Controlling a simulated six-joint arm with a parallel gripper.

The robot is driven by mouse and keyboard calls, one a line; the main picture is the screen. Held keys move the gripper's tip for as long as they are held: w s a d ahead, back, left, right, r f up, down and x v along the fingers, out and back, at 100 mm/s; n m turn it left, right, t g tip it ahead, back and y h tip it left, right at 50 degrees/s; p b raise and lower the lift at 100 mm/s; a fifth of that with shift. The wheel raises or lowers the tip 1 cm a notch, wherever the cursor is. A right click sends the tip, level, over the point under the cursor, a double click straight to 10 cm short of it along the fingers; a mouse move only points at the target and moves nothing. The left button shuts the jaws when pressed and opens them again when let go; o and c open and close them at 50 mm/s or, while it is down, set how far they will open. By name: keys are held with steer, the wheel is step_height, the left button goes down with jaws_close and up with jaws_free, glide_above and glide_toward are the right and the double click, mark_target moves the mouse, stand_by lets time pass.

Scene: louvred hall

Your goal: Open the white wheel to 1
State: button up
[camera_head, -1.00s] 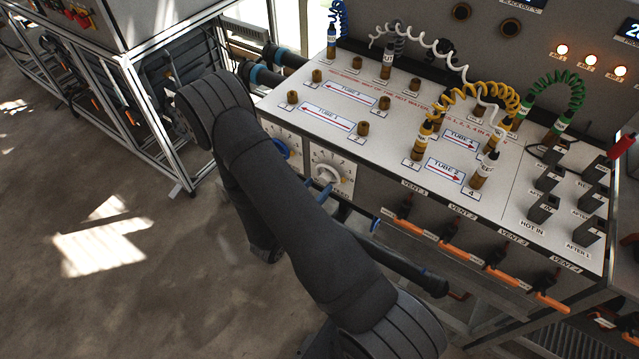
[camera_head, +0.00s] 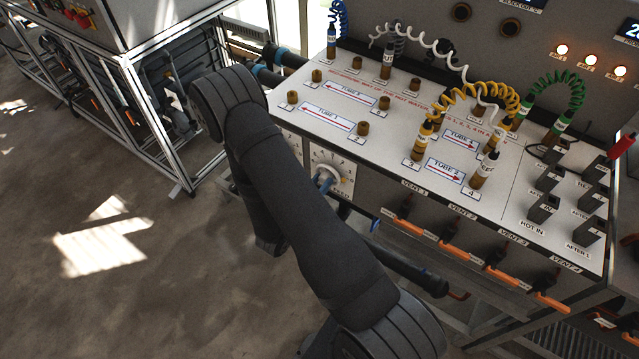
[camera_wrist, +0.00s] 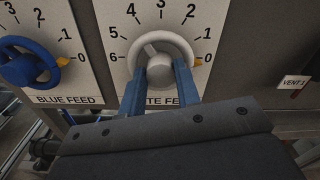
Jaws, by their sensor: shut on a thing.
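The white wheel (camera_wrist: 185,47) sits on a white dial plate marked 0 to 6, in the middle of the wrist view. A yellow mark (camera_wrist: 197,62) at its right side is by the 0. My gripper (camera_wrist: 160,75) has its two blue fingers at the lower part of the wheel, shut on it. The fingers and gripper body hide part of the WHITE FEED label. In the head view the white wheel (camera_head: 325,171) shows on the panel front, partly covered by a blue finger and my arm.
A blue wheel (camera_wrist: 28,65) on the BLUE FEED dial is close on the left, its yellow mark by 0. The VENT 1 label (camera_wrist: 293,82) is to the right. Orange-handled vents (camera_head: 450,250) run along the panel front. Coiled cables and plugs stand on the panel top.

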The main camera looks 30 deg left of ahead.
steer(key=shift+n, duration=2.8)
steer(key=o, duration=1)
steer(key=shift+s, duration=0.1)
steer(key=s, duration=1.7)
steer(key=shift+s, duration=0.15)
